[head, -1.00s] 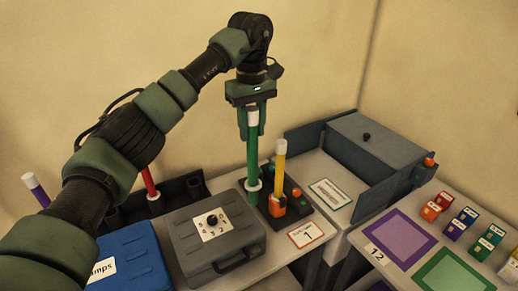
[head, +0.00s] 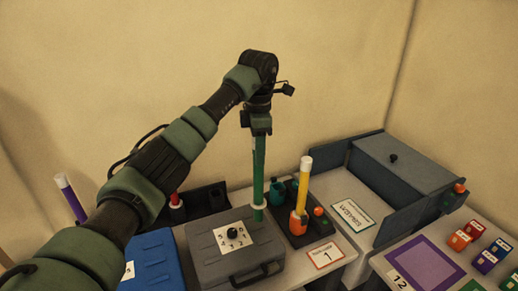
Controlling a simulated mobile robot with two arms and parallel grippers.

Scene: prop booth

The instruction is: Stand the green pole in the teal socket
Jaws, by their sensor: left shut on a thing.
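My left gripper (head: 259,132) is shut on the upper end of the green pole (head: 259,170) and holds it upright. A pale collar (head: 259,206) sits near the pole's lower end. The teal socket (head: 277,192) stands on a black base, just right of the pole in the head view, and looks empty. The pole's lower end shows in front of and left of the socket, apart from it in the picture. Whether it touches anything below is unclear. My right gripper is not in view.
A yellow pole (head: 304,185) stands in an orange socket (head: 298,224) on the black base (head: 306,236). A grey case (head: 221,256) is close on the left, with a blue case (head: 150,262) beyond. A grey bin (head: 405,170) stands right.

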